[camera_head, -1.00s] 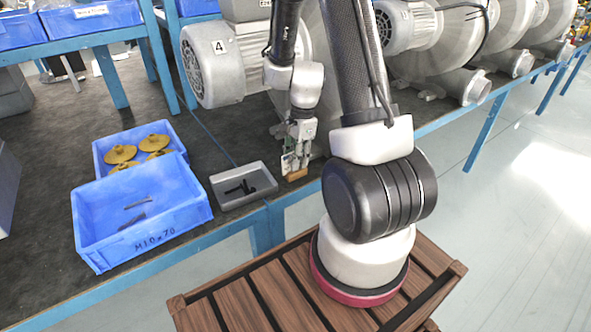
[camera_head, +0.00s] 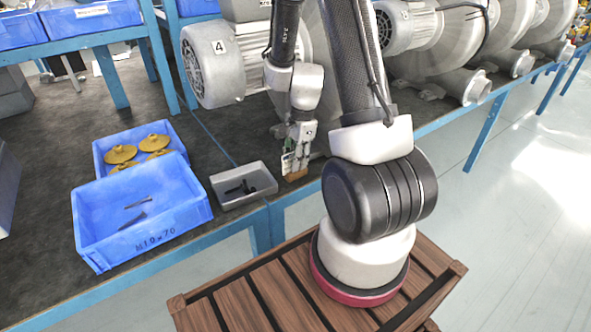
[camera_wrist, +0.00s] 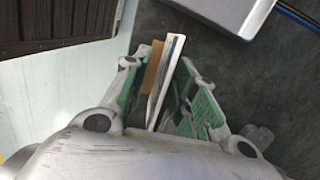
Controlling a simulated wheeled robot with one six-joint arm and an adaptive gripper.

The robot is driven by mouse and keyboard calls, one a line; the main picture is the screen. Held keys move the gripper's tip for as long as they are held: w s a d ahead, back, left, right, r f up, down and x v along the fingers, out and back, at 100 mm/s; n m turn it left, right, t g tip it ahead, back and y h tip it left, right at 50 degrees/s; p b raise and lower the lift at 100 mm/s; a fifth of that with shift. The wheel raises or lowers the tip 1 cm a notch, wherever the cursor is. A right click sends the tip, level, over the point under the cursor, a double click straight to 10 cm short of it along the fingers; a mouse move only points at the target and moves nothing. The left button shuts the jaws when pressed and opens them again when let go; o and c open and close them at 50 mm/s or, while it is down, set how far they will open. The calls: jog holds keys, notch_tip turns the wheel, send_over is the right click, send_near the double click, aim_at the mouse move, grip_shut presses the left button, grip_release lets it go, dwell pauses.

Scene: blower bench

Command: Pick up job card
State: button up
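The job card (camera_wrist: 168,80) is a thin white sheet standing on edge against a small brown wooden block (camera_wrist: 153,68) in the wrist view. In the head view the card (camera_head: 287,163) shows as a small pale and greenish piece, with the wooden block (camera_head: 297,175) below it on the bench near the front edge. My gripper (camera_wrist: 158,80) is open, with its green-padded fingers on either side of the card. A gap shows on the left finger's side; the card lies nearer the right finger, and I cannot tell if they touch. The gripper (camera_head: 297,155) partly hides the card in the head view.
A grey tray (camera_head: 224,203) with dark bolts stands just left of the card. Blue bins (camera_head: 150,236), one with yellow parts (camera_head: 121,154), are further left. A blower marked 4 (camera_head: 211,75) stands behind. The bench front edge (camera_head: 232,228) is close.

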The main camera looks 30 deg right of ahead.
grip_shut()
